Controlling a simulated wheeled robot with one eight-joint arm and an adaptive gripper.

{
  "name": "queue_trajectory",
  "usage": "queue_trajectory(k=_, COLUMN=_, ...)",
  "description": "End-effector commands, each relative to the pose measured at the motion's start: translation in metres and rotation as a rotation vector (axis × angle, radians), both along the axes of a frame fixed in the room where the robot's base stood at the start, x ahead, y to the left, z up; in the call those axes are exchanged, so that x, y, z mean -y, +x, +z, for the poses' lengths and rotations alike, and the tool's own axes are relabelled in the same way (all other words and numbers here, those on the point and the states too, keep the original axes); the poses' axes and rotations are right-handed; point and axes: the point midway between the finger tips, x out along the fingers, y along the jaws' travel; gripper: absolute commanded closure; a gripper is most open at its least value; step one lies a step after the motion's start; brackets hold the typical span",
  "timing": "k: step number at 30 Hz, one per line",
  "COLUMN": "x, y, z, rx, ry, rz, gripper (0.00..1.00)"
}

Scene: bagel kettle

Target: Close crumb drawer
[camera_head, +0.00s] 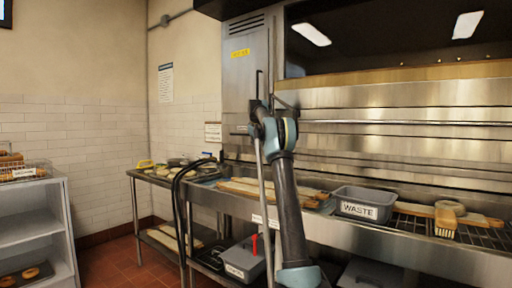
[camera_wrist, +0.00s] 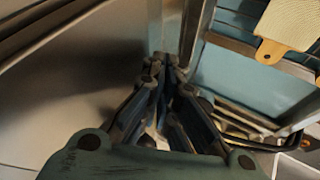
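No drawer that I can clearly pick out as the crumb drawer shows in either view; my arm hides part of the counter front in the head view. My gripper (camera_wrist: 160,64) points away from the wrist camera with its fingers converged and their tips together. I see nothing held between them. A pale steel surface lies to their left and a bluish panel (camera_wrist: 245,75) to their right. In the head view, my arm rises in front of the steel column (camera_head: 246,80), and its end is too small to read there.
A lidded grey bin (camera_head: 243,260) sits below. A shelf rack (camera_head: 30,215) stands left. Red tile floor (camera_head: 120,265) is clear between.

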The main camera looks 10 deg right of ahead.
Motion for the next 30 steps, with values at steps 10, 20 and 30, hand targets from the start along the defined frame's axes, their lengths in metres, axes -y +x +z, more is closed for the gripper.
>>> queue_trajectory(k=10, x=-0.026, y=-0.038, z=0.033, rx=-0.001, ry=0.002, rz=0.005, gripper=1.0)
queue_trajectory(k=20, x=-0.024, y=-0.067, z=0.073, rx=-0.001, ry=0.002, rz=-0.001, gripper=1.0)
queue_trajectory(k=30, x=-0.021, y=-0.101, z=0.082, rx=-0.016, ry=0.021, rz=-0.025, gripper=1.0)
